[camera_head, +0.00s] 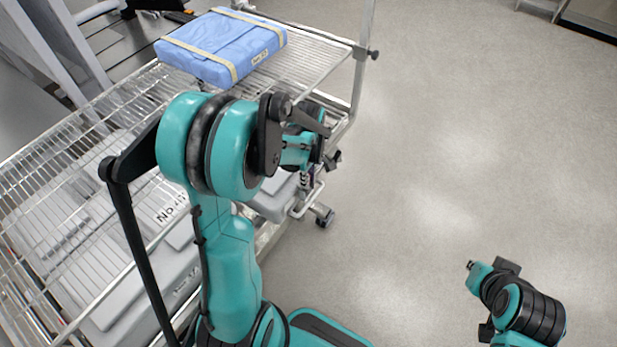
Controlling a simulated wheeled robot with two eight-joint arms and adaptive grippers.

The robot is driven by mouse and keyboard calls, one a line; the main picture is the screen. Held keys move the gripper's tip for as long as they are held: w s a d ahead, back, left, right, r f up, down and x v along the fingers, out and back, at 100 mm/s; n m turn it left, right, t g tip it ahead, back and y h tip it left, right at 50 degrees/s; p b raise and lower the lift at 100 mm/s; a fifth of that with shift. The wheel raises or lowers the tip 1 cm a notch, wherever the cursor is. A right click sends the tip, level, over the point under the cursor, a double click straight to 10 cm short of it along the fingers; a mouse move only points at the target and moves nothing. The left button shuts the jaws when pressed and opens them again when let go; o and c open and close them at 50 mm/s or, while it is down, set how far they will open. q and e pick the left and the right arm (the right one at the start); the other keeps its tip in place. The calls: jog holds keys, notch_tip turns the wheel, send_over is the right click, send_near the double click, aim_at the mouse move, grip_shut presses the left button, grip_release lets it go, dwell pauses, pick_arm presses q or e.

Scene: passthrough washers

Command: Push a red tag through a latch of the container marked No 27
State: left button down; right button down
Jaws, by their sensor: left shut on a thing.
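My left gripper (332,160) is at the right edge of the wire cart, beyond my forearm. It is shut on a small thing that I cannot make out. No red tag shows. A grey container (145,290) lies on the shelf below the wire top. A label starting with "No" (170,207) shows through the wires, its number partly hidden by my arm. Another grey container part (272,203) shows just below the left gripper. I cannot read No 27 or see a latch clearly. My right arm is at the lower right, with its gripper not in view.
The wire cart (110,105) fills the left side, with a post and knob at its right corner. A blue wrapped pack with tan straps (225,45) lies on its top shelf. A caster (325,217) stands below. The floor (450,140) to the right is clear.

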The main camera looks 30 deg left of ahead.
pick_arm(q)
jog(key=shift+f+b, duration=0.75)
jog(key=shift+f, duration=0.1)
dwell(0.3)
dwell(0.4)
jog(key=c, duration=0.9)
grip_release()
jog(key=shift+o, duration=0.2)
jog(key=shift+r, duration=0.1)
notch_tip(320, 180, up, 7)
jog(key=p, duration=0.5)
